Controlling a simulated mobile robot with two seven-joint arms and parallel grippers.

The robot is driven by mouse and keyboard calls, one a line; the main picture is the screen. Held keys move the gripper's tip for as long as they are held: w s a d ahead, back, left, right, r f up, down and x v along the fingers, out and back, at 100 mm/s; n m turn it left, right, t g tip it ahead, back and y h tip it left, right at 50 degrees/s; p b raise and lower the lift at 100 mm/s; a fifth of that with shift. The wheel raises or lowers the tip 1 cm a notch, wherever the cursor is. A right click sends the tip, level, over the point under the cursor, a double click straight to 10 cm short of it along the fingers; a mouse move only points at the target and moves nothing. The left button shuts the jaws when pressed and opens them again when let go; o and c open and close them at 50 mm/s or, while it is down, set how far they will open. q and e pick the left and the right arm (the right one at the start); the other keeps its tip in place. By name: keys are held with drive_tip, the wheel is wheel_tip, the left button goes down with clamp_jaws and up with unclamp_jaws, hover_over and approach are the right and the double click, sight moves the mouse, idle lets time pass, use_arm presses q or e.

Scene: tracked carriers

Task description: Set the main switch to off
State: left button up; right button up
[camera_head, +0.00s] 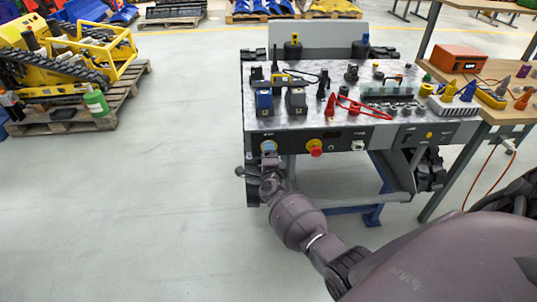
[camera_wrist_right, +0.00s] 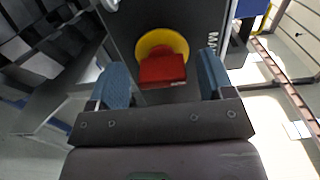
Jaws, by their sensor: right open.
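The main switch (camera_wrist_right: 163,68) shows in the right wrist view as a red handle on a round yellow plate, on a dark panel with part of a white label beside it. My right gripper (camera_wrist_right: 164,76) is open, with one blue-padded finger on each side of the red handle. Gaps show between the fingers and the handle, and it holds nothing. In the head view my right gripper (camera_head: 268,156) is at the left end of the carrier's front panel (camera_head: 345,137) and hides what is behind it. My left gripper is not in view.
A red knob on yellow (camera_head: 315,148) sits on the front panel right of my gripper. The carrier's top (camera_head: 300,121) holds tools, a red cable and several small parts. A workbench (camera_head: 505,112) stands at right. The floor at left is clear up to a loaded pallet (camera_head: 125,108).

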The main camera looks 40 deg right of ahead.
drive_tip(key=p+v, duration=0.2)
drive_tip(key=v, duration=0.8)
idle(0.3)
